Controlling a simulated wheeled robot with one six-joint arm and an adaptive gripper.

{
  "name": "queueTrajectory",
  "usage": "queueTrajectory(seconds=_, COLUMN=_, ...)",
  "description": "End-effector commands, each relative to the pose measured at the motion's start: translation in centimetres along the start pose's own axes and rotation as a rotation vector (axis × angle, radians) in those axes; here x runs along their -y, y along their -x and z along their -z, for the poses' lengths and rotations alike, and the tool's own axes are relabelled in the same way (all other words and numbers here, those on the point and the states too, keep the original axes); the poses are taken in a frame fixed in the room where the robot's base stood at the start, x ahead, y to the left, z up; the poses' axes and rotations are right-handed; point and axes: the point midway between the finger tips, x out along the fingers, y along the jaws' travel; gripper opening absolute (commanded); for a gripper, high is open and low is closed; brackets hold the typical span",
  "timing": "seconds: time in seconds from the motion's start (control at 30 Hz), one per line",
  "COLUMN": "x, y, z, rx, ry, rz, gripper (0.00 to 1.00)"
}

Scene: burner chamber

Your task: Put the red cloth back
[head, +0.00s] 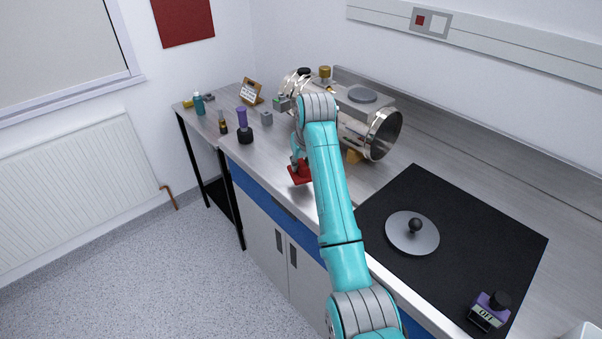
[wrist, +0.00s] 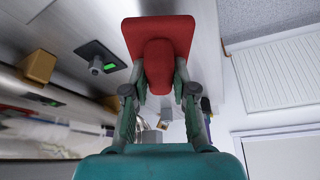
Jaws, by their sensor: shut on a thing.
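The red cloth (head: 300,175) is at the front edge of the steel bench (head: 285,205) in the head view, just below my gripper (head: 298,160). In the wrist view my gripper (wrist: 160,82) is shut on the red cloth (wrist: 160,35). The cloth shows a flat square part and a raised rounded part between the fingers. My arm hides part of the bench beside it. I cannot tell whether the cloth touches the bench top.
A shiny metal chamber (head: 382,135) lies behind my arm. A black mat (head: 450,220) with a round grey lid (head: 412,233) and a purple device (head: 488,312) is at the right. A purple-topped item (head: 242,118), a teal bottle (head: 199,104) and a small sign (head: 251,91) stand at the left.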

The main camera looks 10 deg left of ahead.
Motion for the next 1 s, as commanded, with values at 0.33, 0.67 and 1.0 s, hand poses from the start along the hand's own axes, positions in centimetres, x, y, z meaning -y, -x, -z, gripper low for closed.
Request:
queueTrajectory(seconds=0.33, x=0.0, y=-3.2, z=-1.3, rx=0.0, ry=0.0, rz=0.0, gripper=0.0)
queueTrajectory(seconds=0.67, x=0.0, y=-3.5, z=-1.5, rx=0.0, ry=0.0, rz=0.0, gripper=0.0)
queueTrajectory(seconds=1.0, x=0.0, y=-3.4, z=-1.4, rx=0.0, ry=0.0, rz=0.0, gripper=0.51)
